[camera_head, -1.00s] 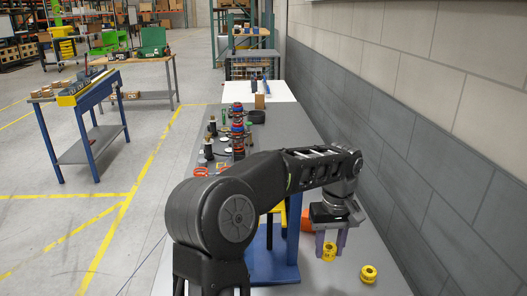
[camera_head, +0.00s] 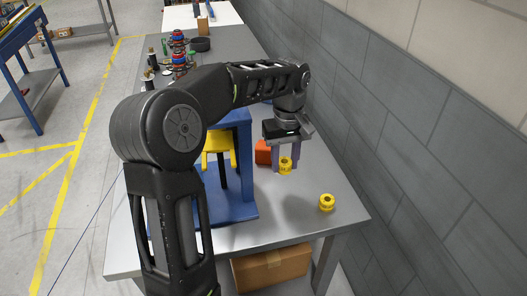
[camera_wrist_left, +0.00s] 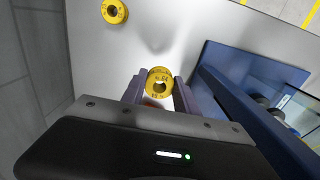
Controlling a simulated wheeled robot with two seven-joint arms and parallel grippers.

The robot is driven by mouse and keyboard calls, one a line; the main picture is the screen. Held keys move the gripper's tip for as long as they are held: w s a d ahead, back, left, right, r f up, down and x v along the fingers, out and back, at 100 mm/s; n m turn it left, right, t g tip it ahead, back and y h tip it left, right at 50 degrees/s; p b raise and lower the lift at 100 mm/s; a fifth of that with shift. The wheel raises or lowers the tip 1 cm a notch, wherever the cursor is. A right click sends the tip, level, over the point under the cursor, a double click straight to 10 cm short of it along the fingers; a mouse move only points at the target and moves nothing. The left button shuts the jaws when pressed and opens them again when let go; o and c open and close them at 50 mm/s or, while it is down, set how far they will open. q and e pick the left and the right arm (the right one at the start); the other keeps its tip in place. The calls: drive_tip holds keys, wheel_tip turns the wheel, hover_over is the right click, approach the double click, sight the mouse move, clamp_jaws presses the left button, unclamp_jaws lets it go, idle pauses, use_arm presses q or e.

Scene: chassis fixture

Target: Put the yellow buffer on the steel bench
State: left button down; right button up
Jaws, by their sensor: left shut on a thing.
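A yellow buffer (camera_head: 286,166), a short ring-like cylinder with a hole, is between the fingers of my left gripper (camera_head: 286,160), which is shut on it. In the left wrist view the held buffer (camera_wrist_left: 159,80) shows between the two purple-grey fingers, its holed face towards the camera. A second yellow buffer (camera_head: 326,202) rests on the grey steel bench (camera_head: 290,222), nearer the front right; it also shows in the left wrist view (camera_wrist_left: 114,11). The held buffer is over the bench; I cannot tell whether it touches it. My right gripper is not in view.
A blue fixture stand (camera_head: 240,165) with a yellow part (camera_head: 218,148) stands left of my gripper. An orange block (camera_head: 263,153) is close behind the held buffer. The grey wall (camera_head: 400,150) runs along the right. A cardboard box (camera_head: 271,270) sits beneath the bench.

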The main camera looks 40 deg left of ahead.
use_arm(q)
hover_over(283, 194)
wheel_tip(283, 194, down, 5)
drive_tip(key=shift+a+f+p, duration=0.1)
drive_tip(key=shift+p, duration=0.2)
drive_tip(key=shift+f+p, duration=0.3)
drive_tip(key=shift+f, duration=1.55)
drive_tip(key=shift+f, duration=0.25)
drive_tip(key=c, duration=0.9)
unclamp_jaws()
drive_tip(key=shift+r, duration=0.1)
drive_tip(key=shift+c, duration=0.2)
drive_tip(key=shift+r, duration=0.1)
wheel_tip(283, 194, up, 12)
drive_tip(key=b, duration=0.1)
